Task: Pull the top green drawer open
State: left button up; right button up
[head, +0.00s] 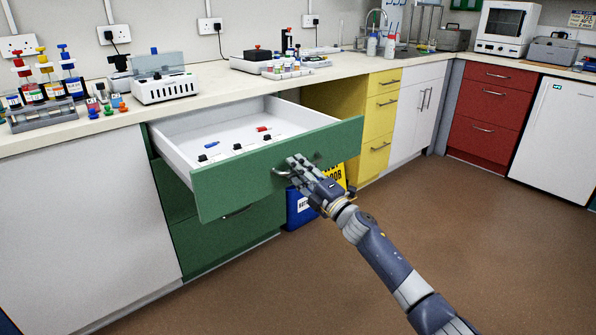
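The top green drawer (265,169) is pulled well out of the green cabinet under the bench. Its white inside (225,138) shows, with several small black, blue and red items in it. The drawer's metal handle (282,173) is on the front panel, partly hidden by my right gripper. My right gripper (293,166) reaches in from the lower right, and its fingers are closed around the handle. My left gripper is not in view.
Lower green drawers (232,232) are shut. A blue bin (299,208) with a yellow sign stands on the floor behind my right gripper. Yellow drawers (376,130) are further right. The worktop (205,77) above holds racks and bottles. The brown floor (480,245) in front is clear.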

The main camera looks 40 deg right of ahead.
jog(key=a+v, duration=0.1)
jog(key=v, duration=1.1)
jog(key=shift+d, duration=0.45)
